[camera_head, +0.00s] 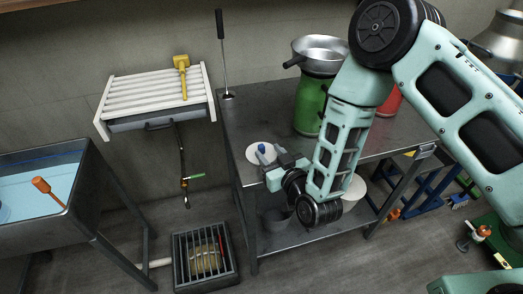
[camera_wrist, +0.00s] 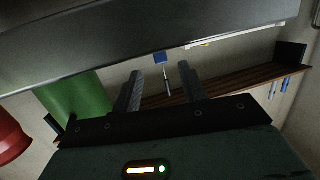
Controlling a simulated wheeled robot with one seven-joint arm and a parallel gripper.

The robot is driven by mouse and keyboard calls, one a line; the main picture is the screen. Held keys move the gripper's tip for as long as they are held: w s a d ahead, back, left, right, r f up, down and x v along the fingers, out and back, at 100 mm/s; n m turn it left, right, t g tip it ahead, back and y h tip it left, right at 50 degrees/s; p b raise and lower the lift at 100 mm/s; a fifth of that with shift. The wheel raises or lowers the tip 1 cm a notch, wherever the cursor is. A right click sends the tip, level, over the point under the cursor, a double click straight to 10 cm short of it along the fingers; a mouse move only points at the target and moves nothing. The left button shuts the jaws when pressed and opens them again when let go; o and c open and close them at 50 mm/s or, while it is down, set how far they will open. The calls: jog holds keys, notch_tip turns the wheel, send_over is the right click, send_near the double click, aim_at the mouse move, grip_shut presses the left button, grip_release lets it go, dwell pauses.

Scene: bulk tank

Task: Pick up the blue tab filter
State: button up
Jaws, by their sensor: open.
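The blue tab filter is a white disc (camera_head: 254,160) with a small upright blue tab (camera_head: 262,149), lying near the left end of the grey metal table. In the wrist view the blue tab (camera_wrist: 160,57) shows just beyond the fingertips, centred between them; I cannot make out the disc there. My gripper (camera_head: 272,162) is low over the table, at the right edge of the disc, and points left. It is open, and the gap between its fingers (camera_wrist: 159,70) is empty. Whether a finger touches the tab cannot be told.
A green can (camera_head: 310,106) with a steel bowl (camera_head: 320,52) on top stands behind my arm; it is on the left in the wrist view (camera_wrist: 76,105). A long-handled dipper (camera_head: 223,60) stands at the table's back left corner. The table's front left is clear.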

aim_at(263, 148)
jog(key=p+x, duration=0.1)
jog(key=x, duration=0.4)
jog(key=shift+a, duration=0.15)
grip_shut()
